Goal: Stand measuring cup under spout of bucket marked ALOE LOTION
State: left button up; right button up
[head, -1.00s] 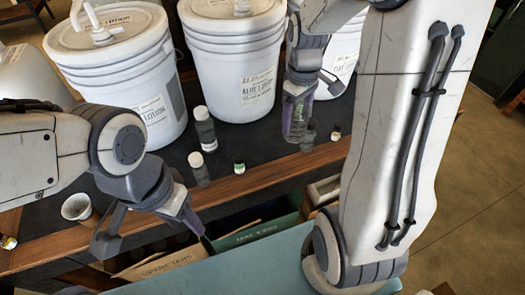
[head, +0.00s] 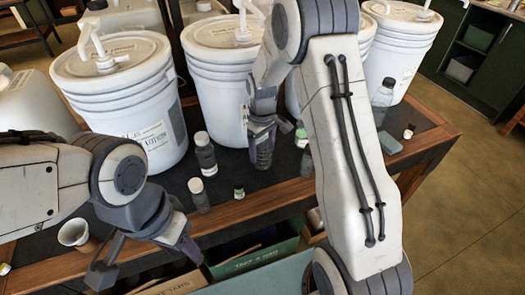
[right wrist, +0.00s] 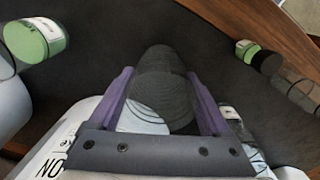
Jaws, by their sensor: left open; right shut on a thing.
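My right gripper (head: 262,125) is shut on a clear, see-through measuring cup (head: 263,155), held in front of the second white bucket from the left (head: 215,85). In the right wrist view the cup (right wrist: 165,92) sits between the purple fingers. That bucket's label is mostly hidden by my right arm now; the earlier head frame reads ALOE LOTION on it. A white pump spout (head: 243,18) stands on its lid. I cannot tell whether the cup touches the table. My left gripper (head: 145,255) is open and empty over the table's front edge.
Another bucket labelled LOTION (head: 120,105) stands to the left. A small pale cup (head: 75,233) is at the left front. A green crate (head: 262,258) is below the edge.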

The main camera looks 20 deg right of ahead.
jog(key=shift+f, duration=0.5)
jog(key=o, duration=1.1)
jog(key=shift+f, duration=0.1)
jog(key=shift+o, duration=0.2)
jog(key=shift+r, duration=0.25)
notch_tip(320, 180, up, 7)
jog(key=s+a+r+n, duration=0.1)
jog(key=s+a+r, duration=0.5)
jog(key=s+a, duration=0.75)
jog(key=s, duration=0.7)
jog(key=s+a+r+n+y, duration=0.1)
jog(key=s+a, duration=0.1)
jog(key=s, duration=0.7)
jog(key=shift+r, duration=0.2)
